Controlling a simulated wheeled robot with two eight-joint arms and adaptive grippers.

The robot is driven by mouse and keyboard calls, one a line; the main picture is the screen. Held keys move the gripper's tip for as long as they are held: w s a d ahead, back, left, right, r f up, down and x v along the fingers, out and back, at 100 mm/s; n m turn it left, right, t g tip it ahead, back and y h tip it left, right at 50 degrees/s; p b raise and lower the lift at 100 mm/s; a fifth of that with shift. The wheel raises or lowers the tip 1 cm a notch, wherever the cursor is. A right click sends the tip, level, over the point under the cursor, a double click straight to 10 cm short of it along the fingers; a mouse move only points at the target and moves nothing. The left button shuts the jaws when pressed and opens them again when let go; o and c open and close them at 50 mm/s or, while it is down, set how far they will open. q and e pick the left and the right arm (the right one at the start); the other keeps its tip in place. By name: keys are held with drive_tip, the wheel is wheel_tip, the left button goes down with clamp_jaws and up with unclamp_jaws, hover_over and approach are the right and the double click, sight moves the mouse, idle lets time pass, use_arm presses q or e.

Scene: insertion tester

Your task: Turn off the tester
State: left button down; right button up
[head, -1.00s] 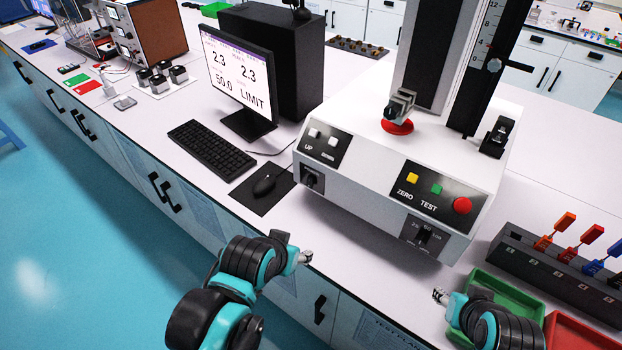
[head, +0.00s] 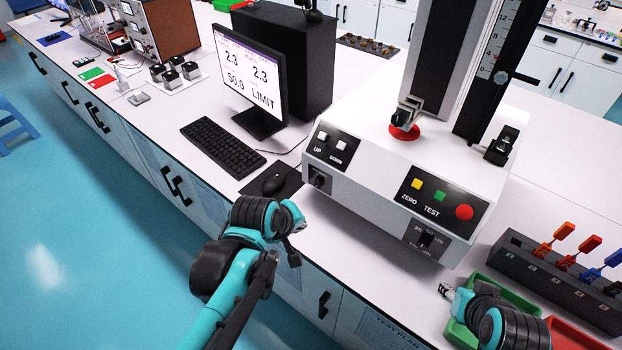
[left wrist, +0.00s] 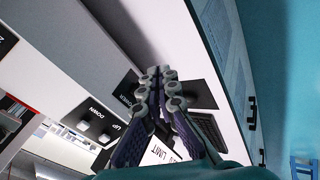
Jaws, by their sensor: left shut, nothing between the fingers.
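The tester (head: 372,176) is a white machine with a dark column. A black rotary knob (head: 319,180) is on a small dark panel at its front left corner. White UP and DOWN buttons (head: 331,140) sit above it, and yellow, green and red buttons (head: 440,197) to the right. My left gripper (head: 298,222) is in front of and below the knob, apart from it. In the left wrist view its fingertips (left wrist: 160,73) are together and empty, beside the dark knob panel (left wrist: 126,88); the knob is not clear there. My right gripper (head: 446,291) is near the green tray, its fingers too small to judge.
A monitor (head: 248,78), keyboard (head: 222,146) and mouse (head: 273,184) stand left of the tester. A green tray (head: 507,291) and a grey rack (head: 560,283) with coloured-handled items are at the right. The bench top between mouse and tester is clear.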

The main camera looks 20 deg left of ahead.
sight(318, 183)
use_arm(q)
drive_tip(key=w+a+r+n+p, duration=0.1)
drive_tip(key=w+a+n+p, duration=0.2)
drive_tip(key=n, duration=0.8)
drive_tip(key=w+a+r+n+h+p, duration=0.1)
drive_tip(key=w+a+n+p, duration=0.2)
drive_tip(key=n, duration=0.7)
drive_tip(key=w+p, duration=0.1)
drive_tip(key=w, duration=0.1)
drive_tip(key=shift+w+a+n+h, duration=0.3)
drive_tip(key=shift+w+a+n, duration=0.05)
drive_tip(key=shift+a+n, duration=0.05)
drive_tip(key=shift+r, duration=0.1)
drive_tip(key=w+r+b+x, duration=0.1)
drive_tip(key=b+x, duration=0.3)
drive_tip(key=x, duration=0.8)
drive_tip(key=shift+w+d, duration=0.35)
drive_tip(key=shift+w, duration=0.5)
